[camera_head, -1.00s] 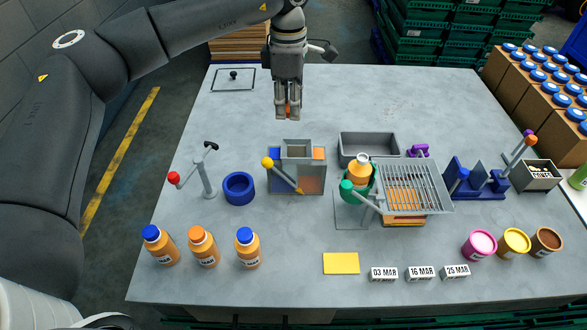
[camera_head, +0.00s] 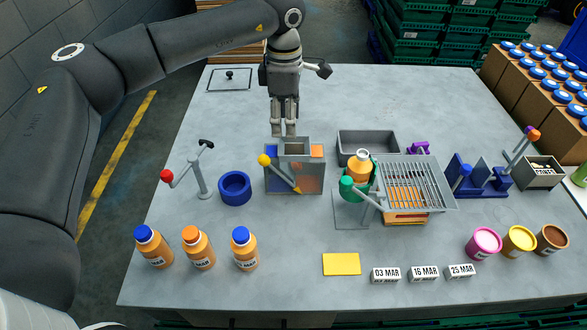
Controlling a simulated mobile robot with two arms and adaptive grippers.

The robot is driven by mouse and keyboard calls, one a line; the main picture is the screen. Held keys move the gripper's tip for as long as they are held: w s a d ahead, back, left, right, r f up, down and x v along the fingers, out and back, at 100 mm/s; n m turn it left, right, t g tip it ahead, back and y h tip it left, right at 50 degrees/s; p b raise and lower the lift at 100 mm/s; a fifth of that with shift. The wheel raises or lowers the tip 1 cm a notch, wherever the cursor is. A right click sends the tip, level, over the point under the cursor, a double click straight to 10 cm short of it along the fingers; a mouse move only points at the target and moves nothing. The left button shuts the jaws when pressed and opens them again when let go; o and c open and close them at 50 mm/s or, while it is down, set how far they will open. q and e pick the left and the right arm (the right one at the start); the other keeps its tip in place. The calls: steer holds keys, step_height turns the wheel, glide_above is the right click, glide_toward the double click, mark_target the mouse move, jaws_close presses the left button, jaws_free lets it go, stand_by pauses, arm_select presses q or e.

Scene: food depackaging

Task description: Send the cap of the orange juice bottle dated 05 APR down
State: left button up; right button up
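An uncapped orange juice bottle (camera_head: 359,168) with a pale open neck stands upright in the green clamp (camera_head: 349,189); its date is not readable. My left gripper (camera_head: 284,133) points down just above the back left of the grey box (camera_head: 294,148), which has blue (camera_head: 273,154) and orange (camera_head: 318,152) parts and a yellow-knobbed lever (camera_head: 265,160). Its fingers are close together; whether the orange cap is between them I cannot tell. My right gripper is not in view.
Three capped juice bottles (camera_head: 199,248) stand at the front left, beside a red-knobbed stand (camera_head: 200,180) and a blue ring (camera_head: 235,188). A grey bin (camera_head: 368,144) and a wire rack (camera_head: 413,183) stand right of the box.

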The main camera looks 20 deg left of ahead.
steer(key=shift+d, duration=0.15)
arm_select(q)
step_height(320, 180, up, 12)
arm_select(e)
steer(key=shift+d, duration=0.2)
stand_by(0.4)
